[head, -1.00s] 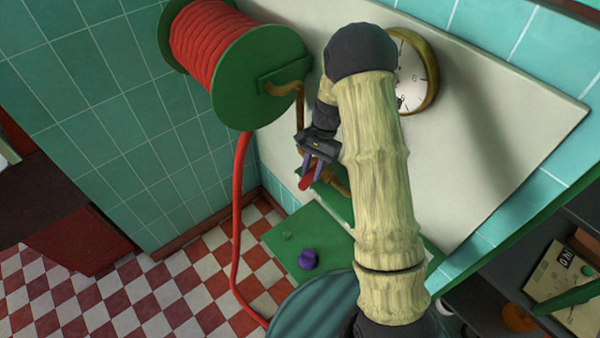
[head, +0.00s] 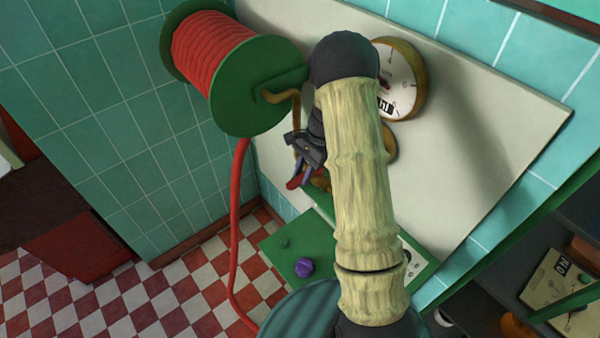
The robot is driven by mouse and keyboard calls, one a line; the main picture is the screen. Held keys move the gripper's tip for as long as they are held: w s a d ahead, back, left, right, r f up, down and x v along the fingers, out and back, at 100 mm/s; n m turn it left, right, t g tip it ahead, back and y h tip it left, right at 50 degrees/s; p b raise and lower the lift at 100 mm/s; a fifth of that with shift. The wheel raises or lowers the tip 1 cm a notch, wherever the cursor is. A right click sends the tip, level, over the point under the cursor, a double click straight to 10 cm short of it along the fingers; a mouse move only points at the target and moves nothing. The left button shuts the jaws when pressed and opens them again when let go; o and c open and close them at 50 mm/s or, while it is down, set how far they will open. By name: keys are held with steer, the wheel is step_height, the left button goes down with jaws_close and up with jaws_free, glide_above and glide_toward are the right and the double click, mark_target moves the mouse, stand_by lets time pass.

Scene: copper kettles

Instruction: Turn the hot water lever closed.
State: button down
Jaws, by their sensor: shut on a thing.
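The red lever (head: 293,183) sits on the brass pipework (head: 319,181) below the hose reel, in front of the pale wall panel. Only a small red part of it shows beside the fingers. My gripper (head: 299,175) is shut on the red lever, with its purple-grey fingers pointing down and to the left. My arm hides the pipework to the right of the lever, so the lever's exact angle is hard to read.
A green reel with red hose (head: 215,55) hangs just above and left of my gripper. A round brass gauge (head: 400,75) is on the panel behind my arm. A green surface with a purple knob (head: 304,267) lies below. Checkered floor is open at lower left.

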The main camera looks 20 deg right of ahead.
steer(key=shift+w+r, duration=0.2)
steer(key=shift+r, duration=0.05)
steer(key=c, duration=1.3)
jaws_free()
steer(key=shift+o, duration=0.7)
steer(key=shift+s+f, duration=0.1)
steer(key=shift+f, duration=0.05)
step_height(320, 180, up, 10)
steer(key=b, duration=0.2)
steer(key=shift+b, duration=0.3)
steer(key=shift+a, duration=0.1)
